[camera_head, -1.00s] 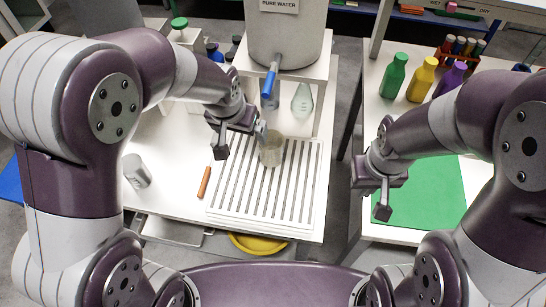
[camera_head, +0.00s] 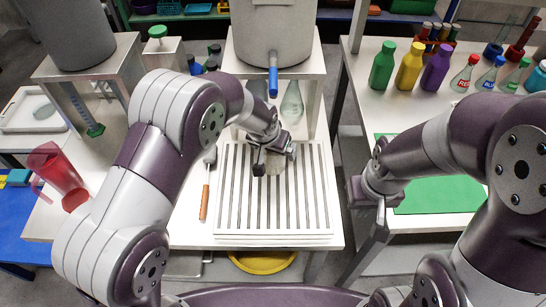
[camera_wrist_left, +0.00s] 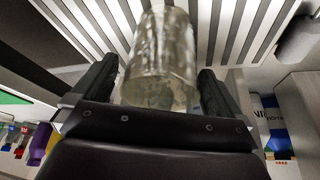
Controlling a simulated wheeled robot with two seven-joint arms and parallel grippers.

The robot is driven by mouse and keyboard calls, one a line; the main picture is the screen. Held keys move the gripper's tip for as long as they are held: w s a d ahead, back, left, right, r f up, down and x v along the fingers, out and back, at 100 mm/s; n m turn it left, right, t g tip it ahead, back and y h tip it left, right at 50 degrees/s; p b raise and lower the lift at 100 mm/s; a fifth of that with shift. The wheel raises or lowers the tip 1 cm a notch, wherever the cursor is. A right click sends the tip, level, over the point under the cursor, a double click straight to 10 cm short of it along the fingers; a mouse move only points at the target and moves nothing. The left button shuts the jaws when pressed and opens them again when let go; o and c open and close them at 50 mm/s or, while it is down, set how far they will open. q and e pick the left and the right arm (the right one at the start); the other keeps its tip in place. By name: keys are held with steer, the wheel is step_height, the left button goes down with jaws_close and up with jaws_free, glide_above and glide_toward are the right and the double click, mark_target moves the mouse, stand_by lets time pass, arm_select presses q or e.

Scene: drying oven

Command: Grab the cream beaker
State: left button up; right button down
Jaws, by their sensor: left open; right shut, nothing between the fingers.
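The cream beaker (camera_head: 277,163), a cloudy see-through cylinder, is on the slatted white drain tray and partly hidden by my left gripper. My left gripper (camera_head: 272,161) is at the beaker, with its fingers open. In the left wrist view the beaker (camera_wrist_left: 160,60) shows between the two dark fingers, with narrow gaps visible at both sides. My right gripper (camera_head: 356,194) is shut and empty, to the right of the tray, near the left edge of the right table.
The slatted tray (camera_head: 238,226) is otherwise bare. An orange-handled tool (camera_head: 204,203) lies left of it. A grey tank with a blue tap (camera_head: 273,80) stands behind, with a flask (camera_head: 292,102) below. A tilted red beaker (camera_head: 58,174) is at far left.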

arm_select(q)
steer(key=shift+w+f, duration=0.25)
steer(key=shift+f, duration=0.4)
steer(key=shift+r, duration=0.1)
steer(key=shift+c, duration=0.9)
steer(key=c, duration=0.9)
steer(key=shift+r, duration=0.1)
